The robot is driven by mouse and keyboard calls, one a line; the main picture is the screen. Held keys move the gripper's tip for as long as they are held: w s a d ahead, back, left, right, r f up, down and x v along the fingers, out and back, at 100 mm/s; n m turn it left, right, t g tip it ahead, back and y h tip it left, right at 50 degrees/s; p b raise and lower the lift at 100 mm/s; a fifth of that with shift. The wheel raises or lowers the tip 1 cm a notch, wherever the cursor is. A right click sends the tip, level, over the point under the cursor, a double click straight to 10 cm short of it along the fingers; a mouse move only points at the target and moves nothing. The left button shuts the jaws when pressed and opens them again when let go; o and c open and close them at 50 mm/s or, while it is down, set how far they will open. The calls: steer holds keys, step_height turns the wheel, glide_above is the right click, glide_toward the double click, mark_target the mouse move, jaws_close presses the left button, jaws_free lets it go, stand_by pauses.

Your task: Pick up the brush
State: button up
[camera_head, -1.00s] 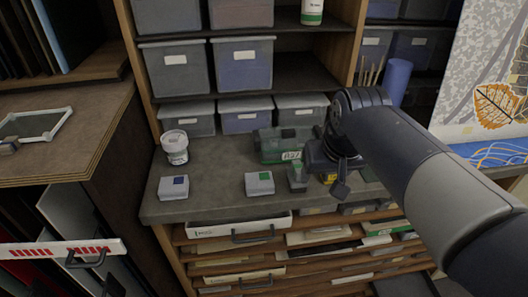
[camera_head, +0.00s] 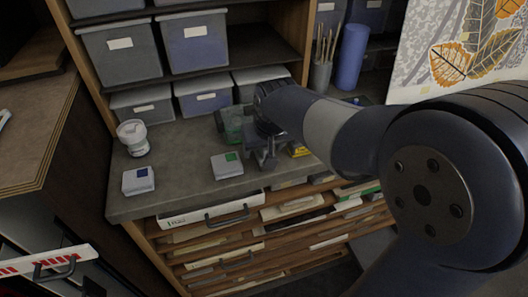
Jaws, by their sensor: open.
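Several thin brushes (camera_head: 325,42) stand upright in a grey cup (camera_head: 321,77) at the back right, beside a blue roll. They are behind and to the right of my gripper. My gripper (camera_head: 262,163) points down over the worktop, its fingers apart, in front of a dark green box (camera_head: 233,122) that it partly hides. I see nothing held between the fingers. No single brush lying on the worktop is visible, though the arm covers part of it.
On the worktop (camera_head: 180,160) stand a white jar (camera_head: 133,137), a blue-marked box (camera_head: 138,181), a green-marked box (camera_head: 227,165) close left of my gripper, and a yellow item (camera_head: 299,150) to its right. Storage bins (camera_head: 195,40) stand above; flat drawers (camera_head: 300,212) lie below.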

steer(key=shift+w+f, duration=0.2)
steer(key=shift+f, duration=0.35)
steer(key=shift+c, duration=0.5)
steer(key=c, duration=1)
step_height(320, 180, up, 10)
steer(key=shift+r, duration=0.1)
